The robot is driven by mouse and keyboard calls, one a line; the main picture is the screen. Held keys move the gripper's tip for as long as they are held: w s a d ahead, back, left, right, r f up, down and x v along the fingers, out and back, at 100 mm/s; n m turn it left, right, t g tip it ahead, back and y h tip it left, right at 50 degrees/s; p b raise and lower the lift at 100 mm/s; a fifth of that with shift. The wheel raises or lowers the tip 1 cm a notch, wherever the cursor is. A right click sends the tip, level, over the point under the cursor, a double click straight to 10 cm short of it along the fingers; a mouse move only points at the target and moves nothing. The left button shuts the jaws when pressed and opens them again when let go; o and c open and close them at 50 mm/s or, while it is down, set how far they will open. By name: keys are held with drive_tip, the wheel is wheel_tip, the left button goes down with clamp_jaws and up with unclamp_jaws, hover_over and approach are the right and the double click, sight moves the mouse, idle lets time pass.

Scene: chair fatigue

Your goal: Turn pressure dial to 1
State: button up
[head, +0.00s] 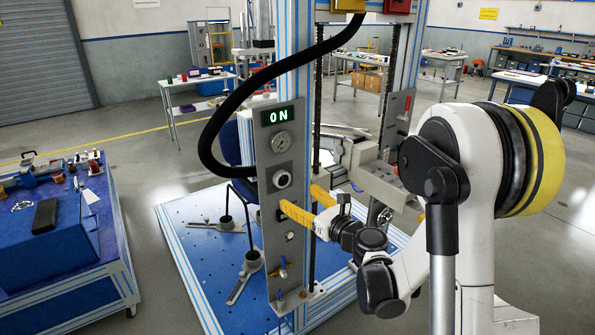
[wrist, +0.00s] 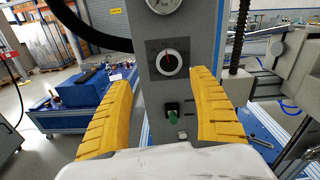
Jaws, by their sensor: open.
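The pressure dial (head: 282,180) is a round dark knob in a white ring on the grey control panel (head: 268,222). In the wrist view the dial (wrist: 172,63) shows a small reddish mark near its top; the numbers are too small to read. My gripper (head: 302,203) has two yellow ribbed fingers, spread apart and empty, in front of the panel and lower than the dial. In the wrist view my gripper (wrist: 160,82) frames the panel, with the dial between and slightly above the fingertips. The fingers do not appear to touch the dial.
A black hose (head: 215,125) curves left of the panel. A blue workbench (head: 60,250) stands at left.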

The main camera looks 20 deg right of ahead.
sight(284, 179)
drive_tip(key=shift+m+t, duration=0.3)
drive_tip(key=shift+m, duration=0.4)
drive_tip(key=x, duration=0.3)
drive_tip(key=d+b+x, duration=0.1)
drive_tip(key=x, duration=0.3)
drive_tip(key=b+x, duration=0.1)
drive_tip(key=x, duration=0.2)
drive_tip(key=shift+w+d+f, duration=0.2)
drive_tip(key=shift+w+d, duration=0.05)
drive_tip(key=shift+w, duration=0.4)
drive_tip(key=shift+c, duration=0.2)
drive_tip(key=c, duration=1.1)
